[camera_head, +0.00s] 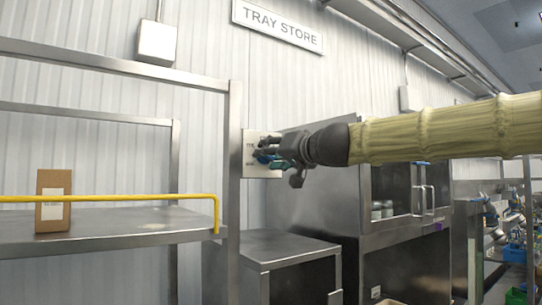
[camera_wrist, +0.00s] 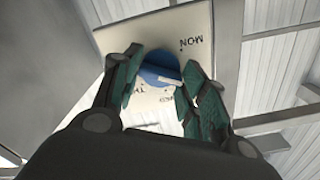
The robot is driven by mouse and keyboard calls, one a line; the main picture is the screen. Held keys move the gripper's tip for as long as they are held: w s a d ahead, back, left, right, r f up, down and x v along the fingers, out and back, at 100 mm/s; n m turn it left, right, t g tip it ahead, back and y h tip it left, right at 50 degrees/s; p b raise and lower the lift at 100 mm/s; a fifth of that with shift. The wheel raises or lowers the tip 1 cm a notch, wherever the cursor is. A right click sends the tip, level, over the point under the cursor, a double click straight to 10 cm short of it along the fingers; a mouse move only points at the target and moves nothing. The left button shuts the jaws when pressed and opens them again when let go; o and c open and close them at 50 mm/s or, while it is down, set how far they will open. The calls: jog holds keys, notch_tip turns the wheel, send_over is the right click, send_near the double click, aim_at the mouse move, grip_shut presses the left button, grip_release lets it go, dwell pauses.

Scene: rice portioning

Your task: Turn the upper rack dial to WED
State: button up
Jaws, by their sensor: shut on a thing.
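The dial is a round blue knob (camera_wrist: 158,68) with a white pointer bar, on a pale plate (camera_wrist: 130,38) in the wrist view. The pointer lies toward the right of the picture. My gripper (camera_wrist: 162,64) is shut on the knob, with one teal-padded finger on either side. In the head view, my gripper (camera_head: 269,157) is at the plate (camera_head: 252,140) beside the rack post and hides most of the knob.
A metal rack (camera_head: 232,195) stands at left, with a yellow rail (camera_head: 120,198) along its shelf and a brown carton (camera_head: 53,182) on it. A steel counter (camera_head: 285,246) is below the dial. A steel cabinet (camera_head: 345,235) stands to the right, under my arm.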

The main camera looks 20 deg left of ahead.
jog(key=shift+m, duration=0.3)
jog(key=m, duration=1.1)
dwell(0.4)
jog(key=o, duration=1)
jog(key=shift+w+d, duration=0.1)
